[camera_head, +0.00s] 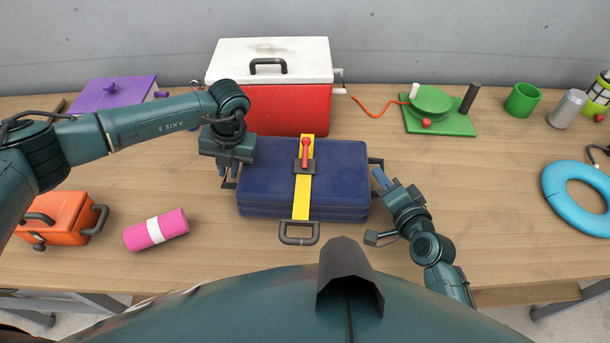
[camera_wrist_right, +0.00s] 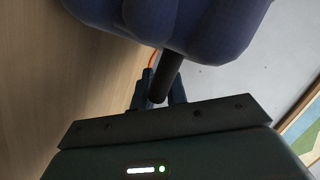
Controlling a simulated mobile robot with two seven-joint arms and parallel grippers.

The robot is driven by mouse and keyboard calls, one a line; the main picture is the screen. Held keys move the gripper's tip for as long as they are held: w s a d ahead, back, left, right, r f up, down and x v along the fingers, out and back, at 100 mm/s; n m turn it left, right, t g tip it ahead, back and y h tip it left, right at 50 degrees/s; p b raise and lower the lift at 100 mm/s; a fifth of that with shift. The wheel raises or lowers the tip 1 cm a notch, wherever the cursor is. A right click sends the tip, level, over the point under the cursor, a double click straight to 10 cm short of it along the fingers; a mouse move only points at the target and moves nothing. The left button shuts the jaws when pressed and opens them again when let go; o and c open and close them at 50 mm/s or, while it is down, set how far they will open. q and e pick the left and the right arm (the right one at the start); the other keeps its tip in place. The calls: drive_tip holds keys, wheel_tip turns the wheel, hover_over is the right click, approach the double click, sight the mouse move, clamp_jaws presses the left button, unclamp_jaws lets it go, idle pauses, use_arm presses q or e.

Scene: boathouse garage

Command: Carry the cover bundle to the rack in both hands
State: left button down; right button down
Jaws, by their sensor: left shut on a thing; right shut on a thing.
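The cover bundle (camera_head: 265,190) is a navy blue folded block with a yellow strap, a red-handled buckle and a grey front handle, at the middle of the table. My left gripper (camera_head: 229,176) is shut on the dark handle at its left side; the arm partly hides this grip. My right gripper (camera_head: 380,177) is shut on the handle at its right side. In the right wrist view the bundle (camera_wrist_right: 180,22) fills the top, and its dark handle (camera_wrist_right: 165,78) runs between the fingers. I cannot tell whether the bundle rests on the table or hangs just above it. I make out no rack.
A red and white cooler (camera_head: 285,105) stands close behind the bundle. A purple box (camera_head: 112,95), an orange case (camera_head: 62,217) and a pink roll (camera_head: 157,230) are left. A green board (camera_head: 450,122) and a blue ring (camera_head: 575,205) are right.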

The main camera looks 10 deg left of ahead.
idle(0.6)
use_arm(q)
drive_tip(key=shift+w+r, duration=0.2)
drive_tip(key=shift+r, duration=0.05)
use_arm(e)
drive_tip(key=shift+w+r, duration=0.15)
drive_tip(key=shift+r, duration=0.15)
